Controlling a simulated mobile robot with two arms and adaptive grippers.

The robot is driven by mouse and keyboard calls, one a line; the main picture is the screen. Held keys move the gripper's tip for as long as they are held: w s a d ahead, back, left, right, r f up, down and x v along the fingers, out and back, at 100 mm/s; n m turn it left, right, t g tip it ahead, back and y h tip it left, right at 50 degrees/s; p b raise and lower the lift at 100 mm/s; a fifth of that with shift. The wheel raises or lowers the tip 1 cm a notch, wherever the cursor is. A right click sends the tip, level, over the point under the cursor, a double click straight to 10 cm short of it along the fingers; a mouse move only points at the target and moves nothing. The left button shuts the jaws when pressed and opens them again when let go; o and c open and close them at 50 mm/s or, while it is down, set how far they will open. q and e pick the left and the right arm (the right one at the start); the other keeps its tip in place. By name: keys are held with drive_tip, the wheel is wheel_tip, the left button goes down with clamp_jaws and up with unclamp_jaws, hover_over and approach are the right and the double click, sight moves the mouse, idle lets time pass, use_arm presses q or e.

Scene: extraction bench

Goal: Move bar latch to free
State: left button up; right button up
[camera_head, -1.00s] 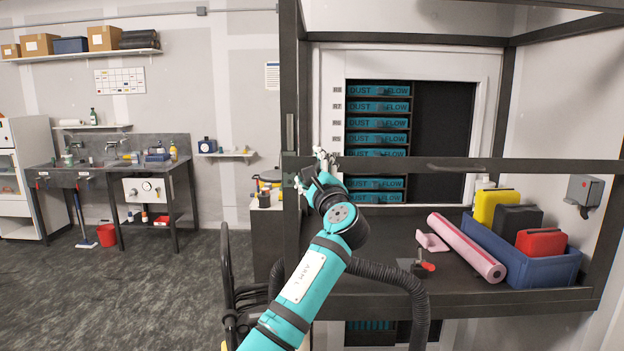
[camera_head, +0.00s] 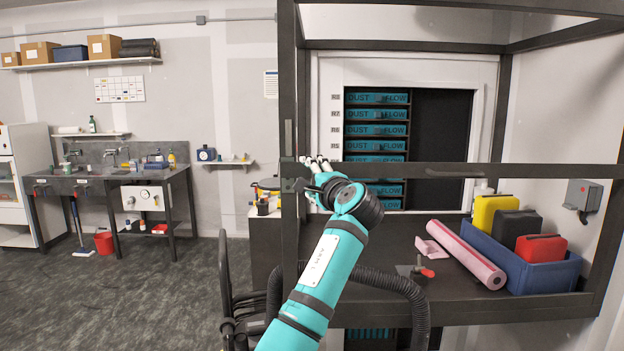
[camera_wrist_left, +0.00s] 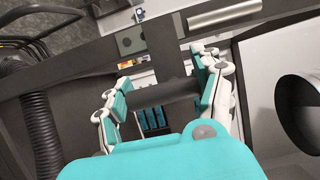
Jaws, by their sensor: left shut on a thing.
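The front bar (camera_head: 400,170) runs level across the front of the dark bench frame. The bar latch shows in the left wrist view as a dark rounded handle (camera_wrist_left: 160,94). My left gripper (camera_head: 314,170) is at the bar's left end, by the left post. In the left wrist view its fingers (camera_wrist_left: 160,92) stand on either side of the handle and are shut on it. In the head view, my gripper and wrist hide much of the latch. My right gripper is not in view.
Behind the bar, the bench top holds a pink roll (camera_head: 467,254), a red-handled clamp (camera_head: 424,271) and a blue bin (camera_head: 545,273) of cases. A black hose (camera_head: 385,281) passes below the bar. Open floor (camera_head: 130,295) lies to the left.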

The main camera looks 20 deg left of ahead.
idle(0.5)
use_arm(q)
drive_tip(key=o, duration=1.2)
drive_tip(key=shift+c, duration=0.2)
drive_tip(key=v, duration=1.2)
drive_tip(key=shift+w, duration=0.1)
